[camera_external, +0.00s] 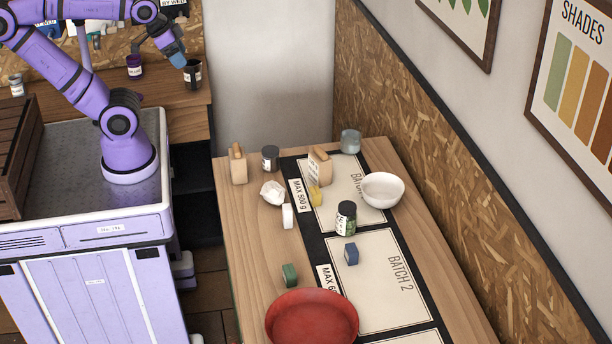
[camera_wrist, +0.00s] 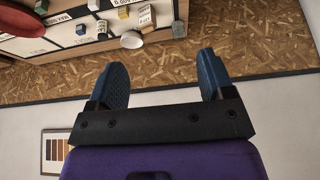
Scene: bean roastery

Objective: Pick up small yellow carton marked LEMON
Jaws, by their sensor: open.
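A small yellow carton (camera_external: 315,197) stands on the far part of the long wooden table, on the upper BATCH mat just in front of a tan paper bag (camera_external: 319,167). Its lettering is too small to read. In the wrist view, a small yellow block (camera_wrist: 122,13) that looks like the same carton shows near the top edge. My gripper (camera_external: 174,48) is raised at the upper left, over the back counter and well away from the carton. In the wrist view, my gripper (camera_wrist: 162,70) has its two blue fingers wide apart with nothing between them.
Near the carton are a white carton (camera_external: 288,216), a crumpled white item (camera_external: 272,192), a white bowl (camera_external: 382,190), a dark jar (camera_external: 346,218) and a blue block (camera_external: 351,254). A red bowl (camera_external: 312,318) stands nearer. A dark cup (camera_external: 193,73) is close to my gripper.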

